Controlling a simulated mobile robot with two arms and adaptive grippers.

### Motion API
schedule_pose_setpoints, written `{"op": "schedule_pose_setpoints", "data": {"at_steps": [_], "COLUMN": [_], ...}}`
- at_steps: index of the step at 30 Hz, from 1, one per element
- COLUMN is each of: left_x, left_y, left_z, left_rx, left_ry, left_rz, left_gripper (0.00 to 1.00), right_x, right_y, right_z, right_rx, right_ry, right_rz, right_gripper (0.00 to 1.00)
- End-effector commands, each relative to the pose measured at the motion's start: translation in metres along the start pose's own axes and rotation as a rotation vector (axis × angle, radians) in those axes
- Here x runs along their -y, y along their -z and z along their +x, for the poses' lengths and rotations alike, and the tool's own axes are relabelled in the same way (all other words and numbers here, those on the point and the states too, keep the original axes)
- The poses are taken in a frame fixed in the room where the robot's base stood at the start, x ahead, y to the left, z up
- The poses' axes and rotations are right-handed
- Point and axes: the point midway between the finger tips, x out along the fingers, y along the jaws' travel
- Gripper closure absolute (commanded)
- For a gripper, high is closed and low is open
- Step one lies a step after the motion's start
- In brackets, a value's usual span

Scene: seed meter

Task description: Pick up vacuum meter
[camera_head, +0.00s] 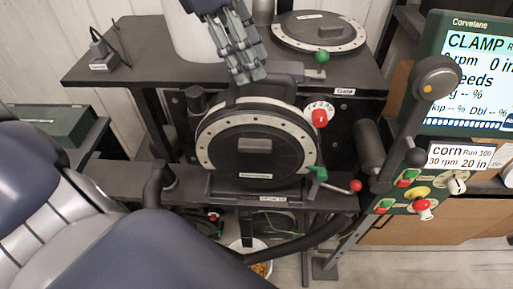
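A round black meter (243,151) with a pale ring of holes around its face stands upright in the middle of the stand. It has a small label low on its face, but I cannot read it. I take it for the vacuum meter. My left gripper (247,76) points down from the top, in front of or just above the meter's upper rim. Its fingers look close together, and I cannot tell whether they touch the meter or are open or shut. My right gripper is not in view.
A second round disc with a pale holed ring (287,38) lies flat on the table at the back. A green-handled lever (317,174) and a red knob (320,118) sit beside the meter. A control panel with screen (470,70) stands at the right. A bucket (240,246) is below.

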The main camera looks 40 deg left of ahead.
Motion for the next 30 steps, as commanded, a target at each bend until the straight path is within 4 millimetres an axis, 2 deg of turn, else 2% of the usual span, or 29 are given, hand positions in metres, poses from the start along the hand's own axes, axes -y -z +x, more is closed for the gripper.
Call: {"op": "schedule_pose_setpoints", "data": {"at_steps": [3, 6, 11, 17, 18, 23, 30], "left_x": [0.003, 0.003, 0.003, 0.002, 0.002, 0.002, 0.001], "left_y": [0.001, 0.003, 0.003, 0.003, 0.003, 0.003, 0.000], "left_z": [0.015, 0.031, 0.045, 0.046, 0.046, 0.046, 0.043], "left_rx": [-0.004, -0.005, -0.002, 0.000, 0.000, 0.000, 0.007], "left_ry": [0.005, 0.005, 0.002, 0.001, 0.001, 0.000, -0.006], "left_rz": [0.000, 0.000, 0.001, 0.001, 0.000, 0.000, 0.002], "left_gripper": [0.60, 0.60, 0.60, 0.60, 0.65, 1.00, 1.00], "right_x": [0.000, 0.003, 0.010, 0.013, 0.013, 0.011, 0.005], "right_y": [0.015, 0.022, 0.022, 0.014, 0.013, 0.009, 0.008], "right_z": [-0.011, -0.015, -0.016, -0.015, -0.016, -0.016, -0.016], "right_rx": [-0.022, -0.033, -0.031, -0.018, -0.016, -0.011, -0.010], "right_ry": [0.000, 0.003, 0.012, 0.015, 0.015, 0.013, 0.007], "right_rz": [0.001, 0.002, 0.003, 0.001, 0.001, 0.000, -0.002], "right_gripper": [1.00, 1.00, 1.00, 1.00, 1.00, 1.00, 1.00]}}
